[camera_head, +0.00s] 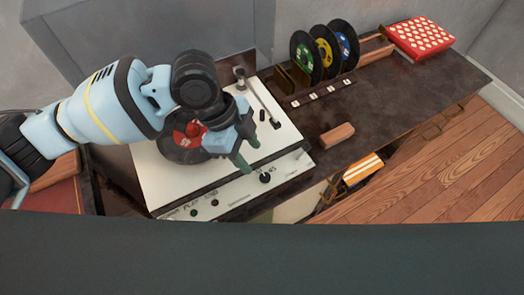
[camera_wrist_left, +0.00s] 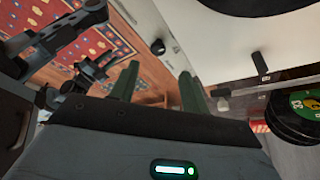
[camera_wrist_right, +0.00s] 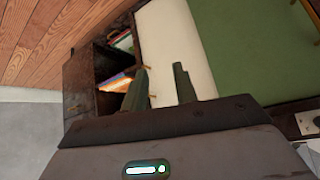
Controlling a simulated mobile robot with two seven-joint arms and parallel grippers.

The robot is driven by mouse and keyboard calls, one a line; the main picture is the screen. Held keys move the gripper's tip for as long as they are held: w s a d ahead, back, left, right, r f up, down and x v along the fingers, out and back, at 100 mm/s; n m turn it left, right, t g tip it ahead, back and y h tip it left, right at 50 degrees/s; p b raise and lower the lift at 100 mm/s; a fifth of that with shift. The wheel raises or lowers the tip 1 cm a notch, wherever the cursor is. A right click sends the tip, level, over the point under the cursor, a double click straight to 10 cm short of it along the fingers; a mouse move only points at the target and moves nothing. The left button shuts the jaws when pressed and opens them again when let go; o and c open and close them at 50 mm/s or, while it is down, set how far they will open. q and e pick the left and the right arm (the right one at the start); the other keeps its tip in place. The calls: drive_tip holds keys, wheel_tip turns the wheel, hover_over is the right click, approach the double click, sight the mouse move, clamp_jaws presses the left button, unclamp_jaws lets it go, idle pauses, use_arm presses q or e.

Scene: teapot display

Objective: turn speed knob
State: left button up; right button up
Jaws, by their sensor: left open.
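The record player (camera_head: 165,185) is a white box with a dark record under my left arm. Its dark speed knob (camera_head: 265,178) sits on the front panel, near the printed "45". My left gripper (camera_head: 250,157) is open and empty above the panel's right part, just up and left of the knob and apart from it. In the left wrist view a dark knob (camera_wrist_left: 158,47) shows on the white panel beyond the two green fingers (camera_wrist_left: 160,72). My right gripper (camera_wrist_right: 162,80) shows only in its own wrist view, with fingers apart and nothing between them.
The tonearm (camera_head: 262,103) lies along the player's right side. A wooden block (camera_head: 337,134) lies on the dark cabinet top (camera_head: 415,95). Several records stand in a rack (camera_head: 305,55) behind, and a red patterned box (camera_head: 420,37) is at the far right.

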sight(265, 177)
use_arm(q)
drive_tip(key=x, duration=0.7)
drive_tip(key=shift+s+d+f, duration=0.2)
drive_tip(key=shift+s+f, duration=0.05)
drive_tip(key=shift+f, duration=0.1)
use_arm(e)
drive_tip(key=shift+s+a+f, duration=0.1)
drive_tip(key=shift+s+f, duration=0.4)
drive_tip(key=shift+s, duration=0.4)
use_arm(q)
drive_tip(key=shift+c, duration=0.4)
use_arm(e)
drive_tip(key=shift+s, duration=0.1)
use_arm(q)
drive_tip(key=c, duration=0.9)
use_arm(e)
drive_tip(key=shift+s+f+g, duration=0.1)
drive_tip(key=shift+s+g, duration=0.15)
drive_tip(key=shift+g, duration=0.05)
